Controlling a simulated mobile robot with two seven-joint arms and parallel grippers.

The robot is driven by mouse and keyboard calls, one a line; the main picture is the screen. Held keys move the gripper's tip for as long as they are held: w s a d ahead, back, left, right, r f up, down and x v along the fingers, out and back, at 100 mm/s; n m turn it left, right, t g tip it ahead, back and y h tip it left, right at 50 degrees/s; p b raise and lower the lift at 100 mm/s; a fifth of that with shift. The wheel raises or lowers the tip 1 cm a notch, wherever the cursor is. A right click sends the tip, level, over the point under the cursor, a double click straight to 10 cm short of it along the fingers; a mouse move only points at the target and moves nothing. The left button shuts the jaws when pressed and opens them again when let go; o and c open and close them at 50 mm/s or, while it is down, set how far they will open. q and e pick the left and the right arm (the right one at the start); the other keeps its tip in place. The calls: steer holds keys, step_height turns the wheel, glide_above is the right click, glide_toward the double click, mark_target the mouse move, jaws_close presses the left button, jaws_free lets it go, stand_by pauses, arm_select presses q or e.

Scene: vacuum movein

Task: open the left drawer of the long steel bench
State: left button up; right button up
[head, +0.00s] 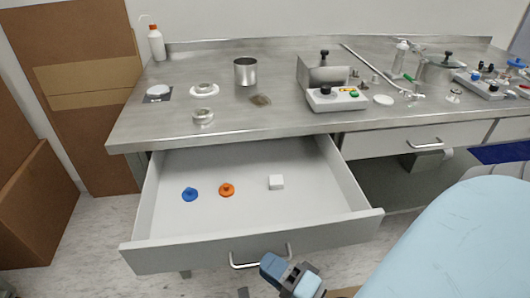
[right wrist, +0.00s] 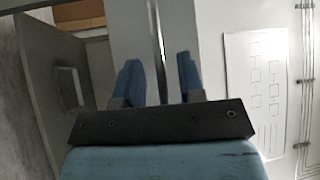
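The left drawer (head: 250,205) of the long steel bench (head: 270,110) is pulled far out, its inside in view. Its bar handle (head: 245,264) is on the front panel. My right gripper (head: 290,276) is at the right end of this handle and hides part of it. In the right wrist view the fingers of the right gripper (right wrist: 158,82) stand apart. A narrow shiny strip shows between them; I cannot tell what it is. A handle on a grey panel (right wrist: 68,87) lies left of the fingers, apart from them. My left gripper is not in view.
In the drawer lie a blue knobbed disc (head: 190,194), an orange one (head: 227,190) and a white block (head: 276,182). A second drawer (head: 400,139) on the right is shut. Cardboard boxes (head: 40,220) stand left. A steel cup (head: 246,71) and several devices stand on the bench.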

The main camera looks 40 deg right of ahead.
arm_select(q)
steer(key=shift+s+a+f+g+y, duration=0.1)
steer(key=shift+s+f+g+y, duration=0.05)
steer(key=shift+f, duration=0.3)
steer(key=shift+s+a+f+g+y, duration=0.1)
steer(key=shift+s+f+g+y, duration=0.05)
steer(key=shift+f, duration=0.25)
arm_select(e)
steer(key=v, duration=0.6)
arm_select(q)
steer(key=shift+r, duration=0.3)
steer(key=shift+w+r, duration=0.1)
